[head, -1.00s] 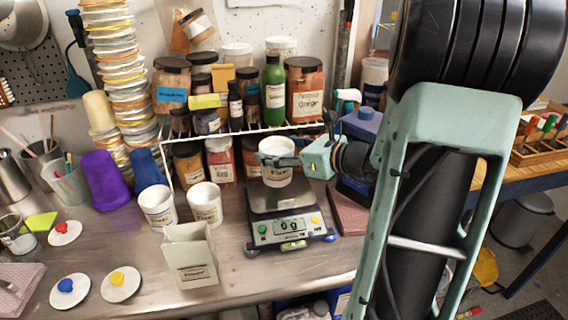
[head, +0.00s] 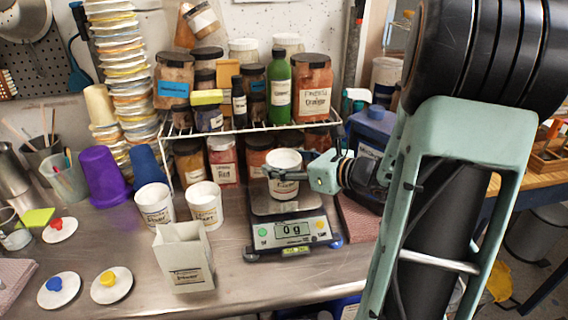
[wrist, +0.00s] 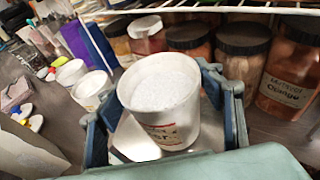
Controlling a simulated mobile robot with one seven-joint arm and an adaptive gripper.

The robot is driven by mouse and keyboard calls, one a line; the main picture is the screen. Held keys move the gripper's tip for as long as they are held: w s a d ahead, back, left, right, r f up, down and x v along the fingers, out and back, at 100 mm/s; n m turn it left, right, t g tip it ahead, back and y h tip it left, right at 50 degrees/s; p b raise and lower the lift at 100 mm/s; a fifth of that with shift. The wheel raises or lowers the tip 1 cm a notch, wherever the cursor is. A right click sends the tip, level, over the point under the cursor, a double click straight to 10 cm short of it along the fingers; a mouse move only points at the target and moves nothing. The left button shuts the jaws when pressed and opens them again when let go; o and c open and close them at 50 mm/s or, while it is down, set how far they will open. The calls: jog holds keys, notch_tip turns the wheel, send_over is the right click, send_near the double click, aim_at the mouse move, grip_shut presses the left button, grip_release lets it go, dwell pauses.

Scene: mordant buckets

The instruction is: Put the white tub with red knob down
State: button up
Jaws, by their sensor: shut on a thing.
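My gripper (head: 287,172) is shut on a white tub (head: 284,184), its fingers on either side of the tub's wall. In the wrist view the tub (wrist: 161,105) is open, upright or nearly so, and filled with white powder, with a partly readable label. The tub is over the pan of a digital scale (head: 293,235), which reads 0 g. I cannot tell whether its base touches the pan. No knob shows on this tub. A white lid with a red knob (head: 59,230) lies on the bench at the left.
Two white tubs (head: 154,206) (head: 204,205) and a white square container (head: 184,260) stand left of the scale. Lids with blue (head: 59,289) and yellow (head: 111,286) knobs lie at the front left. A wire shelf (head: 255,128) with jars is behind. Bare bench lies in front of the scale.

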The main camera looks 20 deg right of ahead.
jog(key=shift+f, duration=0.2)
jog(key=o, duration=1.4)
jog(key=shift+r, duration=0.15)
jog(key=shift+r, duration=0.2)
jog(key=v, duration=1.2)
jog(key=shift+f+p, duration=0.1)
jog(key=shift+p, duration=0.25)
